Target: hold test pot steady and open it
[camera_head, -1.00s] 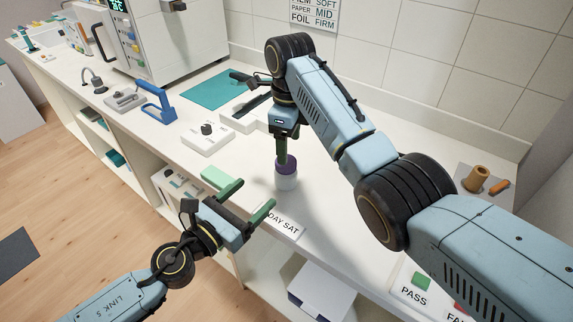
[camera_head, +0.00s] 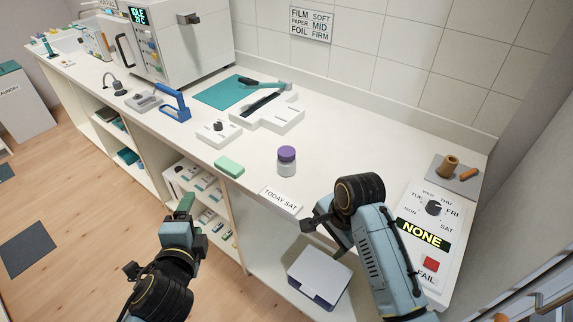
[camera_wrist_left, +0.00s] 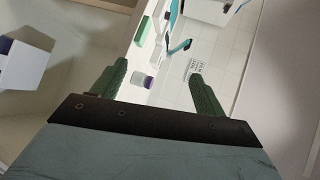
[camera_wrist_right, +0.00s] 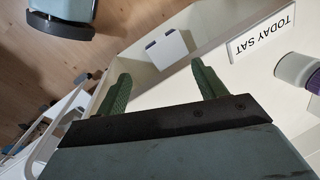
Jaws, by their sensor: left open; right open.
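The test pot (camera_head: 287,161) is a small white jar with a purple lid on it. It stands upright on the counter (camera_head: 330,150), behind the TODAY SAT label. It also shows between the fingers in the left wrist view (camera_wrist_left: 143,81) and at the right edge of the right wrist view (camera_wrist_right: 298,70). My left gripper (camera_head: 186,208) is open and empty, in front of the counter edge and left of the pot. My right gripper (camera_wrist_right: 161,70) is open and empty, near the counter's front edge, right of and nearer than the pot; its fingers are mostly hidden in the head view.
A green block (camera_head: 229,166) lies left of the pot. A white dial box (camera_head: 219,131) and a blue-handled tool (camera_head: 175,105) stand farther left. A control panel (camera_head: 430,235) reading NONE lies at right.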

